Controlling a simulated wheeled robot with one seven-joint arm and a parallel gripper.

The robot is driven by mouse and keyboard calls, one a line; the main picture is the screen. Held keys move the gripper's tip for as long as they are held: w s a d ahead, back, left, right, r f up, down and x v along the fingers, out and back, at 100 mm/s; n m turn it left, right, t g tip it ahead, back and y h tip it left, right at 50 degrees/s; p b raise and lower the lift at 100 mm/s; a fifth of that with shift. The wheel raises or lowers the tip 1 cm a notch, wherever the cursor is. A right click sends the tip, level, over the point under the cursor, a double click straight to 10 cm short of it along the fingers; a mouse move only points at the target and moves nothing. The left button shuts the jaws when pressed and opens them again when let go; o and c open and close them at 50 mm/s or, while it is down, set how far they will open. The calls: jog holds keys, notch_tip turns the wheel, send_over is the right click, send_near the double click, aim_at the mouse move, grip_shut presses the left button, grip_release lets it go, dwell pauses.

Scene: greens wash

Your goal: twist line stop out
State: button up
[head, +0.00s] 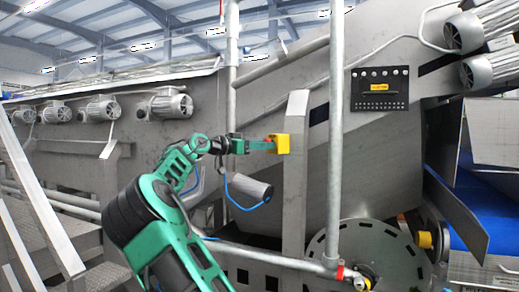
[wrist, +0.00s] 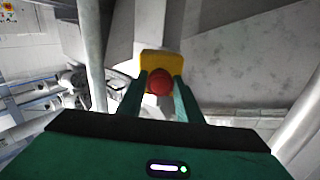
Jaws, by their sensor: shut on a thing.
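The line stop is a red round button (wrist: 159,82) on a yellow box (wrist: 161,62), seen in the wrist view. In the head view the yellow box (head: 283,144) is fixed on a grey upright post. My green arm reaches in from the lower left. My gripper (head: 270,145) is at the left side of the box. In the wrist view the two green fingers (wrist: 160,88) are shut on the red button, one on each side. In the head view the button is mostly hidden by the fingers.
The grey post (head: 296,190) stands behind the box. A vertical pipe (head: 335,150) rises to its right, another pipe (head: 232,60) stands to its left. A black control panel (head: 380,89) is on the machine wall. A grey motor (head: 250,188) hangs below my gripper.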

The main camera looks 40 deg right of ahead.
jog(key=m, duration=0.4)
jog(key=shift+w+m, duration=0.2)
jog(key=shift+m, duration=0.1)
dwell(0.5)
jog(key=o, duration=1)
jog(key=shift+a, duration=0.1)
jog(key=v, duration=1)
jog(key=shift+w+a, duration=0.15)
jog(key=shift+a, duration=0.15)
